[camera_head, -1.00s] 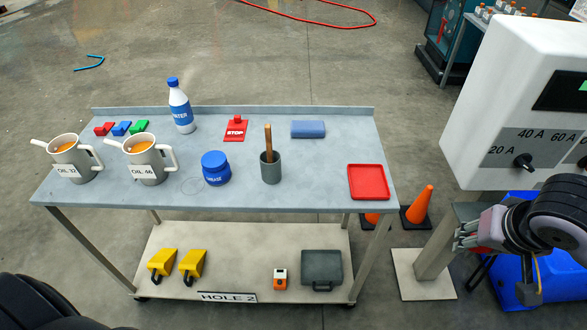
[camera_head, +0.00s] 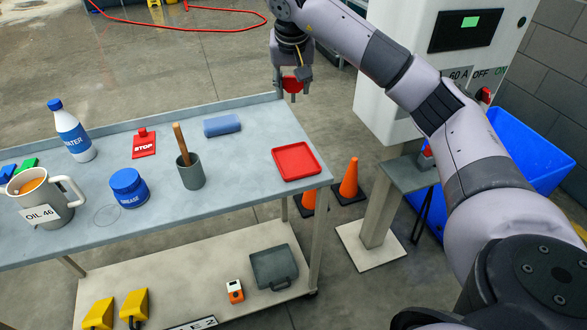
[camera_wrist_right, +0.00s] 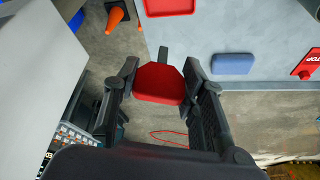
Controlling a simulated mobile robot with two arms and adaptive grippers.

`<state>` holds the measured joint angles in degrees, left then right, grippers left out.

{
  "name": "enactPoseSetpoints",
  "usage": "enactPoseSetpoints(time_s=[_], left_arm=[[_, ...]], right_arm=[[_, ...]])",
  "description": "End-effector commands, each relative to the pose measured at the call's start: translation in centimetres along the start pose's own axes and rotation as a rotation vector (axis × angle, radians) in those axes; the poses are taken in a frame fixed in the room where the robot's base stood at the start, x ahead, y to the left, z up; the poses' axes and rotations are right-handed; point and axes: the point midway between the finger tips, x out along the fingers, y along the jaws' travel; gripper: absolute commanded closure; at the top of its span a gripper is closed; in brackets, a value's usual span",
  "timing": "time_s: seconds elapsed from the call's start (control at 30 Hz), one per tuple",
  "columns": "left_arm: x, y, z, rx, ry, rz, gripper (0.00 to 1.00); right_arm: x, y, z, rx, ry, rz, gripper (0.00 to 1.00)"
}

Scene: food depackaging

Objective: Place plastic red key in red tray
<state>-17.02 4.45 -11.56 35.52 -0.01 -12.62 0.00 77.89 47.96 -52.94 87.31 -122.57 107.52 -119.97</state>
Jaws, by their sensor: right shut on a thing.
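The red plastic key (camera_head: 291,85) is held between the fingers of my right gripper (camera_head: 291,90). In the right wrist view the key (camera_wrist_right: 158,83) shows as a red block with a dark stem, and both fingers (camera_wrist_right: 157,95) are on its sides. The gripper points down, high by the back right corner of the table. The red tray (camera_head: 296,161) lies flat and empty at the right end of the table, nearer the head camera than the gripper. It also shows at the top of the right wrist view (camera_wrist_right: 169,6). My left gripper is out of view.
On the grey table (camera_head: 235,170) stand a grey cup with a wooden handle (camera_head: 191,172), a blue block (camera_head: 222,125) and a red STOP sign (camera_head: 144,143). A white cabinet (camera_head: 385,105) stands right of the table. Orange cones (camera_head: 349,178) stand on the floor.

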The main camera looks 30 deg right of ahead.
Motion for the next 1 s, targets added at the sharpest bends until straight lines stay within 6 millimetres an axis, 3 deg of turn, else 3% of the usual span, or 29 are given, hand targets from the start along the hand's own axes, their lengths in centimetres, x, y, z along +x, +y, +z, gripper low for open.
enactPoseSetpoints(time_s=[0.17,0.63,1.0], left_arm=[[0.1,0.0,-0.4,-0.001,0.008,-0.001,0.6],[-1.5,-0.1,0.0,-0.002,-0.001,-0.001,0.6],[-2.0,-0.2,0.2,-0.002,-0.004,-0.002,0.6]], right_arm=[[1.7,0.7,-0.1,0.026,-0.005,0.016,0.89],[12.5,0.7,4.5,0.026,-0.005,0.015,0.89],[15.9,0.6,5.9,0.026,-0.003,0.013,0.89]])
